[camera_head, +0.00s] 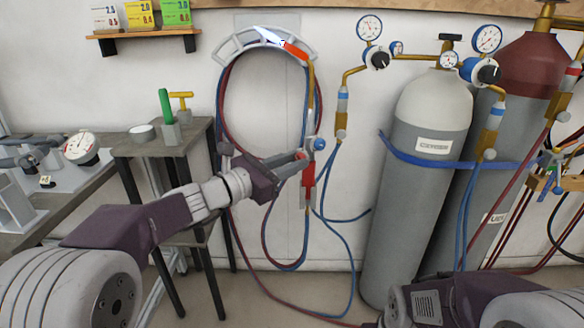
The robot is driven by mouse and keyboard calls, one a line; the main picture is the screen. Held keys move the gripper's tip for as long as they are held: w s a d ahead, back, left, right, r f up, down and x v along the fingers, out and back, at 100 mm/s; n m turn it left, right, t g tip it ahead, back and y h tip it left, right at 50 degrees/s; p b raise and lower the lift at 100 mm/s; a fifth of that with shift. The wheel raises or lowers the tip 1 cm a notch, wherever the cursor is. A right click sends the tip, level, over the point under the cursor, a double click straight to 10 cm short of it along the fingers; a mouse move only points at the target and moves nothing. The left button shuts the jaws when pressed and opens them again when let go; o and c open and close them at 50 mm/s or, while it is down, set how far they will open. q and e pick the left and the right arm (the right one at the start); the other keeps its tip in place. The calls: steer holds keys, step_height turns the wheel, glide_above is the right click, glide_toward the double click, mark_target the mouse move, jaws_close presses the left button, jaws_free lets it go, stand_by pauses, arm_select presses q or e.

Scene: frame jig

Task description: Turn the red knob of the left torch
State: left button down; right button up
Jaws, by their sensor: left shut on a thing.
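The left torch (308,184) hangs upright on the wall, with a red handle, a blue knob (319,144) and a brass neck. Its neck bends at the top to a glowing orange tip, with a blue-white flame (268,38) pointing left. My left gripper (304,157) reaches in from the left, its fingers at the torch body just below the blue knob. It is shut on what appears to be the red knob, which is mostly hidden between the fingers. My right arm shows at the bottom right, but its gripper is out of view.
Red and blue hoses (222,120) loop around the torch and hang to the floor. A grey oxygen cylinder (425,170) and a red-topped cylinder (525,75) stand at right, with gauges and regulators. A small table (165,148) stands at left. A second torch (562,105) is at far right.

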arm_select(q)
steer(key=shift+m+y+b, duration=0.4)
steer(key=shift+m+b, duration=4.1)
steer(key=shift+m, duration=0.5)
steer(key=c, duration=1.2)
jaws_free()
steer(key=shift+r, duration=0.1)
steer(key=p+v, duration=0.2)
steer(key=v, duration=0.7)
